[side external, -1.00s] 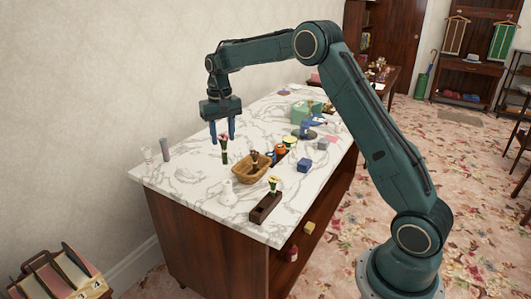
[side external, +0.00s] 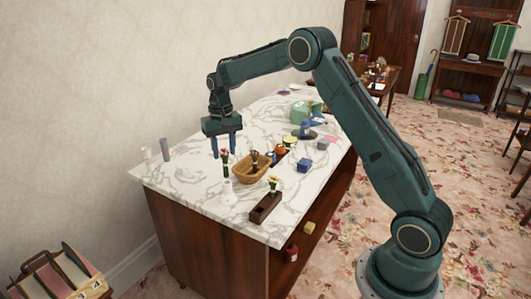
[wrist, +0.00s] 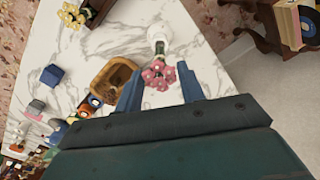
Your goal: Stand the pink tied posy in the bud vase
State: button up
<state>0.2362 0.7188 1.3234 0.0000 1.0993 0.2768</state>
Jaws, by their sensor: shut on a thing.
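The pink tied posy (side external: 225,157) has pink blooms on green stems and hangs roughly upright. It also shows in the wrist view (wrist: 158,75), between the two blue fingers. My gripper (side external: 224,152) is shut on it, pointing down above the counter. The white bud vase (side external: 227,193) stands upright on the marble just below the posy, and part of it shows beyond the blooms in the wrist view (wrist: 157,40). The stem ends appear at the vase mouth, but I cannot tell whether they are inside it.
A wicker basket (side external: 246,174) holding a dark bunch stands close right of the vase. A dark wooden box (side external: 263,210) with a pale yellow flower is in front. A blue box (side external: 304,166) lies farther right. Two cylinders stand at the left; marble between is clear.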

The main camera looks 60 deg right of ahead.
aim_at(225, 164)
jog(key=shift+f, duration=0.45)
jog(key=shift+f, duration=2.55)
dwell(1.8)
jog(key=o, duration=0.9)
jog(key=shift+r, duration=0.1)
notch_tip(225, 164, up, 14)
jog(key=shift+f, duration=0.2)
dwell(0.5)
